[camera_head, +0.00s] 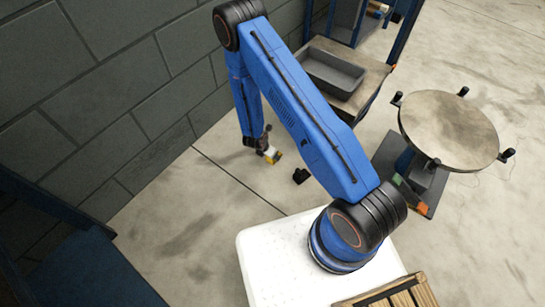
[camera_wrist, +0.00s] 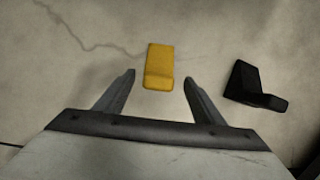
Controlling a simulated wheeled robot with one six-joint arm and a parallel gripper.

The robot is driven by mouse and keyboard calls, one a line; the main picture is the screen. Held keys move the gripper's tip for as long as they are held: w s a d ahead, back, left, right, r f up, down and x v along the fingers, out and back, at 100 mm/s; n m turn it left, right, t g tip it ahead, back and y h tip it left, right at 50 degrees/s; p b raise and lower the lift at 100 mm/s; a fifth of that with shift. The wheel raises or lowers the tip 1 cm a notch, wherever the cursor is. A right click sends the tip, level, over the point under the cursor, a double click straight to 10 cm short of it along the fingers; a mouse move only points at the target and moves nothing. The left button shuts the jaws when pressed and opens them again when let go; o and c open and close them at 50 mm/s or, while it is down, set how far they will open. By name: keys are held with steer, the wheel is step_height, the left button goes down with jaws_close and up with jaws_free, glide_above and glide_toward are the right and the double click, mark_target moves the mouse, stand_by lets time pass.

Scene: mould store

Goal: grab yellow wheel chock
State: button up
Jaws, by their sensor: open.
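The yellow wheel chock (camera_wrist: 159,66) lies on the concrete floor in the wrist view, just beyond and between my fingertips. In the head view the yellow chock (camera_head: 275,156) shows small on the floor beside the end of my arm, partly covered by it. My gripper (camera_wrist: 159,78) is open, with one finger on each side of the line to the chock and nothing held. In the head view my gripper (camera_head: 267,150) points down at the floor near the wall; its fingers are too small to make out.
A black wheel chock (camera_wrist: 252,86) lies right of the yellow one, also seen in the head view (camera_head: 301,176). A grey block wall (camera_head: 120,110) stands at left. A bench with a grey tray (camera_head: 333,72) and a round turntable (camera_head: 448,130) stand to the right. A wooden crate (camera_head: 400,295) is nearby.

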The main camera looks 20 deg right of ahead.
steer(key=shift+x, duration=2.85)
steer(key=shift+w, duration=0.1)
steer(key=shift+c, duration=0.4)
steer(key=c, duration=1.2)
steer(key=shift+c, duration=0.2)
steer(key=shift+r, duration=0.15)
